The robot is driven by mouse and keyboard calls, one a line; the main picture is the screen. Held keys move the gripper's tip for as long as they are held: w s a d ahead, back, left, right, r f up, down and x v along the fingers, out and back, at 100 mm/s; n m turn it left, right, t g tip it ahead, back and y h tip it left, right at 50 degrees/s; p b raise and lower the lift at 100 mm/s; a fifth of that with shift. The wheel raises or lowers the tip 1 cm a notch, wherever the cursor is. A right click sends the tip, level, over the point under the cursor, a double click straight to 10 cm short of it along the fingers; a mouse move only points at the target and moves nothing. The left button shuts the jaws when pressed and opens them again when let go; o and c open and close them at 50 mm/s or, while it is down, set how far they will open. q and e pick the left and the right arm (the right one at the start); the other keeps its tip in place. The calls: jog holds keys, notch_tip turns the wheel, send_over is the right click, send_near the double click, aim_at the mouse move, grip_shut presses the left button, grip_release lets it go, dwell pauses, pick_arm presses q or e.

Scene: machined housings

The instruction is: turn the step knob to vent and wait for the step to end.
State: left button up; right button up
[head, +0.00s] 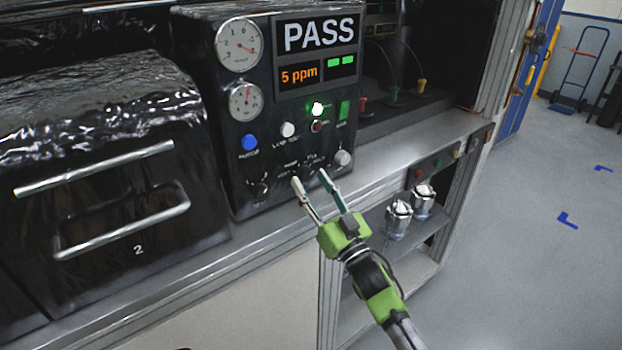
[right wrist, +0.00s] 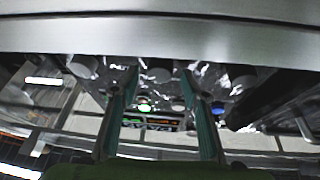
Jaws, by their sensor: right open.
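My right gripper (head: 308,179) is open, with one finger on each side of that spot at the panel's lower front. The right wrist view shows the two fingers (right wrist: 160,85) apart, with nothing clearly held between them. My left gripper is out of view.
Two gauges (head: 240,45), a blue button (head: 249,142), a white button (head: 287,129), a lit green lamp (head: 316,108) and a green switch (head: 345,109) are on the panel. A black chamber with handles (head: 95,168) stands left. Two metal fittings (head: 399,218) stand on a lower shelf.

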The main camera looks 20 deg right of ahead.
jog(key=shift+w+a+r, duration=0.1)
jog(key=shift+w+r, duration=0.05)
jog(key=shift+w, duration=0.2)
jog(key=c, duration=1.1)
